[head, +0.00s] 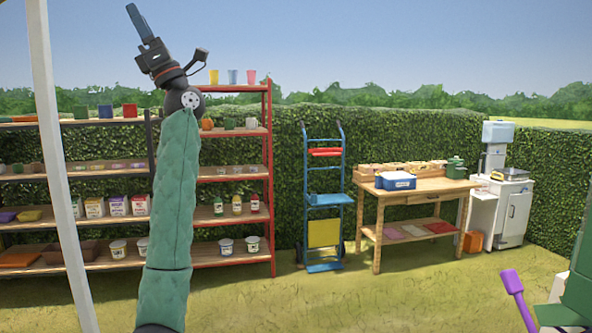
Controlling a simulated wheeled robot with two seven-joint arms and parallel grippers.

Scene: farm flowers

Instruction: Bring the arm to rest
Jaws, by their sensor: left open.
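My left arm rises from the bottom of the head view in a green padded sleeve, nearly straight up. Its left gripper (143,27) is at the top left, raised against the sky, pointing up and a little left. The jaws are open and nothing shows between them. The gripper is apart from the shelves, which stand behind the arm. My right gripper is not in view.
Behind the arm stand a dark shelf (98,176) and a red shelf (270,185) with pots and cups. Further right are a blue hand truck (308,215), a wooden table (430,190) and a white cabinet (513,215). A purple handle (513,283) shows at lower right. Open grass lies between.

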